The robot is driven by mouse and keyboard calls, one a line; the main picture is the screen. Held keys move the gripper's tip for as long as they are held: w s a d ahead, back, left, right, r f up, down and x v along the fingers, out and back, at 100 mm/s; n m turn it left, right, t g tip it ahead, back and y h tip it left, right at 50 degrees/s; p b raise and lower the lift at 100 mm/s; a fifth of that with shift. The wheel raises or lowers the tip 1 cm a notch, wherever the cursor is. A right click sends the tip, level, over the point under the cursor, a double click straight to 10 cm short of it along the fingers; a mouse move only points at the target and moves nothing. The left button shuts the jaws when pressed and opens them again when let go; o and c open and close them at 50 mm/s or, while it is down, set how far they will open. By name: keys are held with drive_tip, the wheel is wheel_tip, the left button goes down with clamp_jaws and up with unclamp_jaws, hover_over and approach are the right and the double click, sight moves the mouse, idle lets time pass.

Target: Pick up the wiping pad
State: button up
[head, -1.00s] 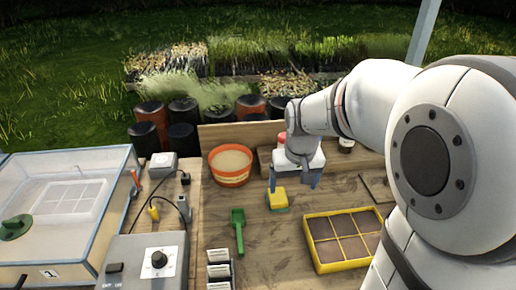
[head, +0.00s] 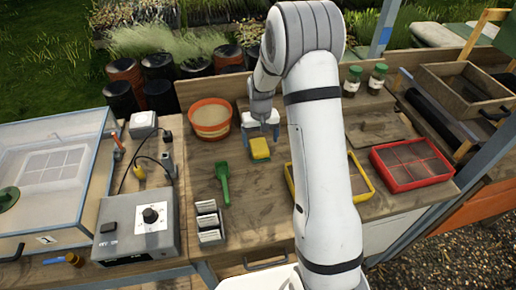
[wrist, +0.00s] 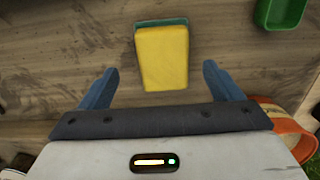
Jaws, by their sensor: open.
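The wiping pad (head: 259,148) is a yellow block with a green layer, lying on the wooden bench. In the wrist view the pad (wrist: 162,58) lies ahead of and between the two blue fingers, with its near end close to the line of the fingertips. My gripper (head: 263,142) is open and empty, just behind and above the pad in the head view. In the wrist view my gripper (wrist: 161,80) shows its fingers apart on either side, not touching the pad.
A green scoop (head: 223,183) lies left of the pad. An orange pot (head: 210,132) stands behind left. A yellow-framed tray (head: 361,174) and a red tray (head: 412,163) are at right. Card boxes (head: 208,238) and a grey control box (head: 140,240) are front left.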

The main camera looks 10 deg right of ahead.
sight(259, 146)
drive_tip(key=f+p, duration=0.1)
drive_tip(key=f, duration=0.3)
drive_tip(key=shift+a, duration=0.2)
drive_tip(key=c, duration=1.1)
